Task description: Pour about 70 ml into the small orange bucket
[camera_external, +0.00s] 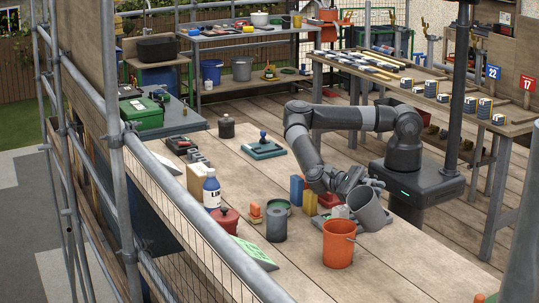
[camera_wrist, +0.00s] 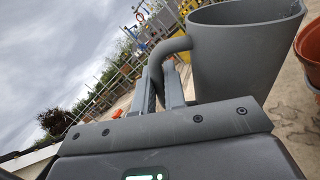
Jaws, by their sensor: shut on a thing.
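The small orange bucket (camera_external: 338,246) stands upright on the wooden table. Part of an orange vessel, apparently the bucket, shows at the right edge of the wrist view (camera_wrist: 311,52). My gripper (camera_external: 357,187) is shut on the handle of a grey jug (camera_external: 369,210). In the wrist view the fingers (camera_wrist: 165,85) close around the handle, and the jug (camera_wrist: 232,55) fills the upper right. The jug is tilted, just behind and right of the bucket, near its rim. The inside of the jug and any liquid are hidden.
Blue and red blocks (camera_external: 297,188) stand behind.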

